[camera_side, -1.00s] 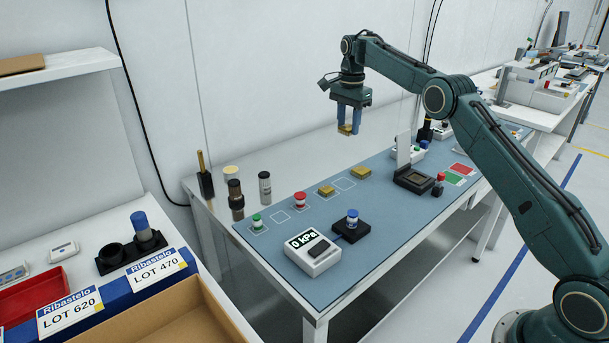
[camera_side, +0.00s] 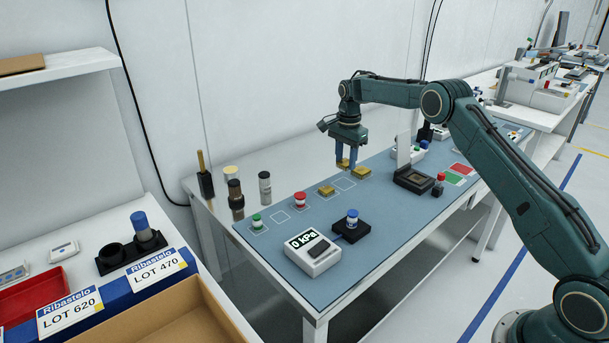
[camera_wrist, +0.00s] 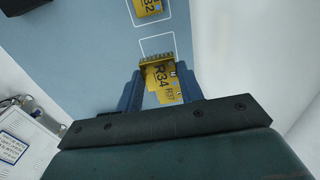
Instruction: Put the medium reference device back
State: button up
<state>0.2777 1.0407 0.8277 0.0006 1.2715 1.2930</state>
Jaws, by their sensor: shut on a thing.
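My gripper (camera_side: 346,160) points down and is shut on a gold device (camera_side: 342,163). In the wrist view, my gripper (camera_wrist: 161,88) has the gold device (camera_wrist: 157,78), marked R34, between its blue fingers. The device is in the air above the blue mat. An empty white-outlined place (camera_side: 344,184) lies on the mat between two other gold devices. That empty outline (camera_wrist: 157,44) shows just above the held device in the wrist view. Another gold label, apparently R37, shows partly behind the held device.
One gold device (camera_side: 326,190) rests left of the empty outline; another (camera_side: 361,172) rests to its right, close below my gripper. A red-topped piece (camera_side: 300,200), a second empty outline (camera_side: 280,217) and a green-topped piece (camera_side: 257,221) lie farther left. A dark socket (camera_side: 413,180) stands right.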

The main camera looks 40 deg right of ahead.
aim_at(344, 184)
jog(key=shift+f, duration=2.85)
jog(key=shift+f, duration=0.15)
jog(key=o, duration=1.1)
jog(key=shift+c, duration=0.2)
notch_tip(344, 184, up, 11)
jog(key=shift+r, duration=0.7)
jog(key=shift+r, duration=0.1)
